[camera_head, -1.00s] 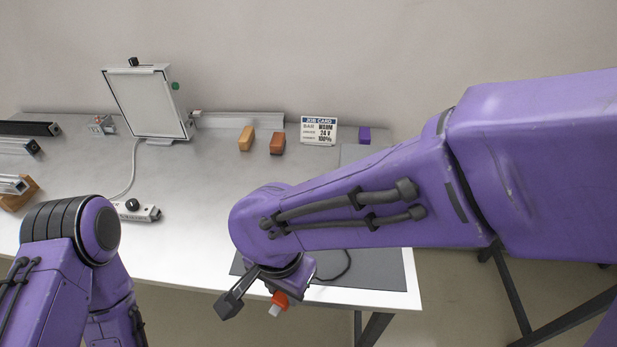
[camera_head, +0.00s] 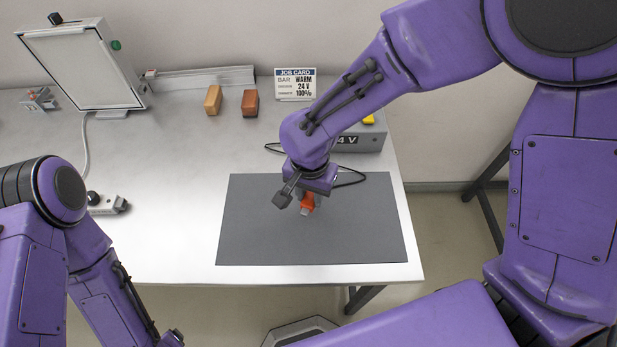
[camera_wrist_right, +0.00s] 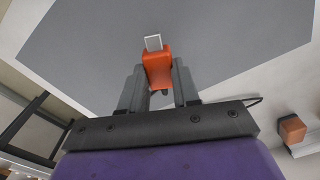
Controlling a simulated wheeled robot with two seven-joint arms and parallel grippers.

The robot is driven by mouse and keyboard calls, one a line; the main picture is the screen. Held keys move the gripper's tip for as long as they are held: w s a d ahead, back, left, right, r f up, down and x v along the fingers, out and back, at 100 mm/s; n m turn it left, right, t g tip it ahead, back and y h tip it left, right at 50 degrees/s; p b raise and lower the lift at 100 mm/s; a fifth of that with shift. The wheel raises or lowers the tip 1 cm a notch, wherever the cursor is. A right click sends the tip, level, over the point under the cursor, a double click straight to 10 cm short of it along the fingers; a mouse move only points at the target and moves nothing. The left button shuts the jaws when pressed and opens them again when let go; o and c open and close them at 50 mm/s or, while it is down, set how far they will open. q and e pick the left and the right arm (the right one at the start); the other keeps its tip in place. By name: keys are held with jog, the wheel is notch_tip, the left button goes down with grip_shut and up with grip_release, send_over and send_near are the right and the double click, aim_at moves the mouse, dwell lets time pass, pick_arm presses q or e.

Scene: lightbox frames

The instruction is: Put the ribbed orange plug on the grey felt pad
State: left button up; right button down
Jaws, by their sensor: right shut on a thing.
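The orange plug (camera_head: 307,203) with a pale metal tip is held by my right gripper (camera_head: 305,196) over the middle of the grey felt pad (camera_head: 255,235). In the right wrist view the plug (camera_wrist_right: 157,68) sits between the two fingers of the gripper (camera_wrist_right: 158,85), its tip pointing away from the palm. The pad (camera_wrist_right: 90,45) fills much of that view behind it. I cannot tell whether the plug touches the pad. My left arm is at the lower left; its gripper is not clearly visible.
A grey box marked "4 V" (camera_head: 360,140) with a yellow part stands behind the pad, partly hidden by my right arm. A black cable (camera_head: 350,178) runs by the pad's back edge. Orange (camera_head: 213,100) and brown (camera_head: 250,103) blocks, a job card (camera_head: 295,84) and a framed panel (camera_head: 75,65) stand further back.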

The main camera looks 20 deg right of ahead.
aim_at(313, 202)
jog(key=f, duration=0.1)
jog(key=d+f, duration=0.1)
jog(key=f, duration=0.1)
jog(key=shift+f, duration=0.5)
jog(key=shift+w+f, duration=0.15)
jog(key=shift+w, duration=0.05)
jog(key=shift+s+a+f, duration=0.1)
jog(key=c, duration=0.8)
grip_release()
notch_tip(313, 202, up, 12)
jog(key=shift+s+a+r, duration=0.1)
jog(key=shift+s+r, duration=0.05)
jog(key=shift+r, duration=0.05)
